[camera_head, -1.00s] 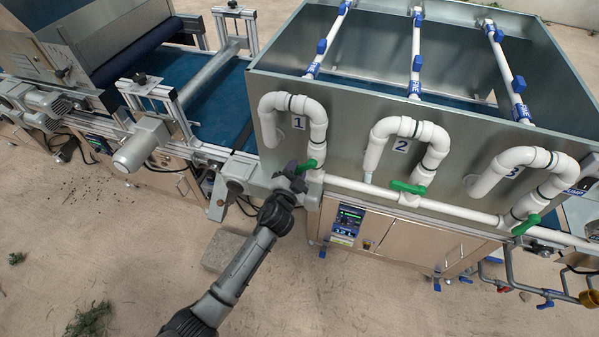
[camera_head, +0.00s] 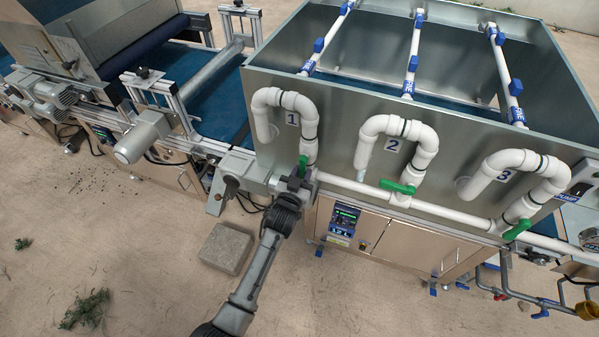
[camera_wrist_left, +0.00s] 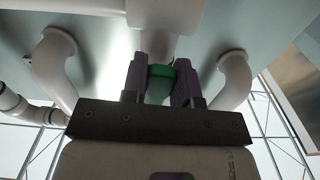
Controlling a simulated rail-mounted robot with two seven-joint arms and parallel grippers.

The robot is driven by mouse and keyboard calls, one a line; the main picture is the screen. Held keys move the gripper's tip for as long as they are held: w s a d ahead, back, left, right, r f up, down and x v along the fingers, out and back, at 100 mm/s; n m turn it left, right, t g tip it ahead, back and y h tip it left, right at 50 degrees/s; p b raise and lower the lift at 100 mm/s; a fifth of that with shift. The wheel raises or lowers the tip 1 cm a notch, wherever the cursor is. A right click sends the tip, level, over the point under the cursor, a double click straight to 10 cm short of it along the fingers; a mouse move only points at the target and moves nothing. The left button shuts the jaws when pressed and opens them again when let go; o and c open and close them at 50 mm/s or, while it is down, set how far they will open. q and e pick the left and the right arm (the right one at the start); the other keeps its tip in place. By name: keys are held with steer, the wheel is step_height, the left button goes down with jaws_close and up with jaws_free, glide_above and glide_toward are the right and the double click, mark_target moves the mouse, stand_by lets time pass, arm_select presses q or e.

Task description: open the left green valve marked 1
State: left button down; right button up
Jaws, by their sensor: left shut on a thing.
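The green valve handle marked 1 (camera_head: 303,165) is on the white pipe below the label 1, at the left of the tank's front. It now stands up close to the pipe, and its lower part is hidden by my gripper. My left gripper (camera_head: 297,178) is at this handle. In the left wrist view the green handle (camera_wrist_left: 160,72) sits between the two dark fingers of my left gripper (camera_wrist_left: 160,85), which are shut on it. My right gripper is in neither view.
The green handles of valve 2 (camera_head: 398,188) and valve 3 (camera_head: 517,229) are to the right on the same white pipe (camera_head: 350,185). A grey motor box (camera_head: 240,170) is just left of my gripper. A concrete block (camera_head: 226,248) lies on the floor.

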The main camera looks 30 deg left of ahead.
arm_select(q)
steer(key=shift+d+n, duration=0.2)
steer(key=shift+n, duration=0.2)
steer(key=c, duration=0.9)
jaws_free()
steer(key=shift+s+d+p, duration=0.15)
steer(key=shift+s+d, duration=0.15)
steer(key=shift+s, duration=1.95)
steer(key=shift+s+d+p, duration=0.2)
steer(key=shift+s+d, duration=0.15)
steer(key=shift+s, duration=1.95)
steer(key=shift+s+d+p, duration=0.15)
steer(key=shift+s+d, duration=0.15)
steer(key=shift+s, duration=1.95)
